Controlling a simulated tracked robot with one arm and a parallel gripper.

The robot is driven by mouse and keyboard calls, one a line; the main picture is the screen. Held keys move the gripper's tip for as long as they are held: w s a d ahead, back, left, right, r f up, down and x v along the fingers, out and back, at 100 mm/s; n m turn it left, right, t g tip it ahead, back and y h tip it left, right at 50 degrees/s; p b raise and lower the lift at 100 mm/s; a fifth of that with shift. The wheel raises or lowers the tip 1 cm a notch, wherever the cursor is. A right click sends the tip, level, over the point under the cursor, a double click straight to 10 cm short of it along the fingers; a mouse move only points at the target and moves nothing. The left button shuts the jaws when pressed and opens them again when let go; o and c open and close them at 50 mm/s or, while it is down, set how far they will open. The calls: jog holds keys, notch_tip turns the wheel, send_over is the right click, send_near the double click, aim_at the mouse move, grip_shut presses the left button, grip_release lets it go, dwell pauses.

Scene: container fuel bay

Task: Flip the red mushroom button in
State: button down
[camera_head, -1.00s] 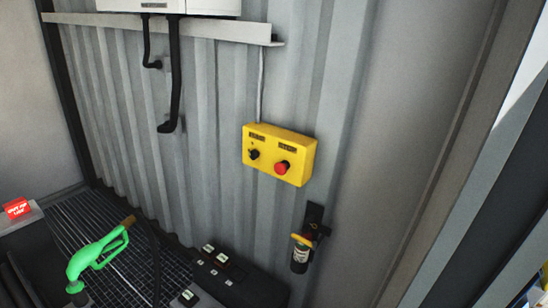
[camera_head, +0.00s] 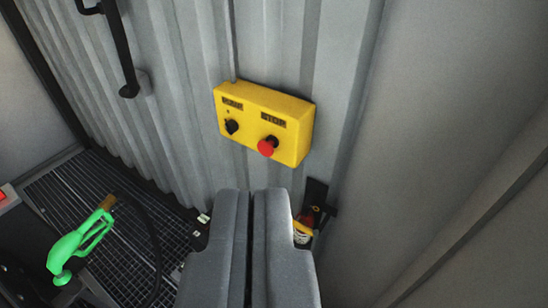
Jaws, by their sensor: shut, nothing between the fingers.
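The red mushroom button (camera_head: 267,146) sticks out from the right half of a yellow control box (camera_head: 264,105) on the corrugated wall. A label above it seems to read STOP. A black knob (camera_head: 231,126) sits on the left half of the box. My gripper (camera_head: 252,192) shows at the bottom centre, its two grey fingers side by side, shut and empty. Its fingertips are below the button in the picture and apart from it. Nothing covers the button.
A green fuel nozzle (camera_head: 78,243) with a black hose stands at the lower left over a dark grating (camera_head: 120,240). A small bottle-like item on a black bracket (camera_head: 315,200) is on the wall right of my fingertips. A black pipe (camera_head: 122,50) runs down the wall at upper left.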

jog(key=w+f+n+t+h+p, duration=0.1)
jog(key=w+f+n+t+p, duration=0.15)
jog(key=w+f+n, duration=1.2)
jog(key=w+f+n+y, duration=0.1)
jog(key=w+f, duration=0.2)
jog(key=f, duration=0.3)
jog(key=w+f+n+y+p, duration=0.1)
jog(key=w+f+n, duration=0.1)
jog(key=w+f, duration=0.2)
jog(key=w+a+f+n+y, duration=0.1)
jog(key=w+f+n, duration=0.1)
jog(key=f, duration=0.7)
jog(key=shift+w+f+y+p, duration=0.25)
jog(key=shift+w+y+p, duration=0.15)
jog(key=shift+w, duration=0.25)
jog(key=shift+w, duration=0.1)
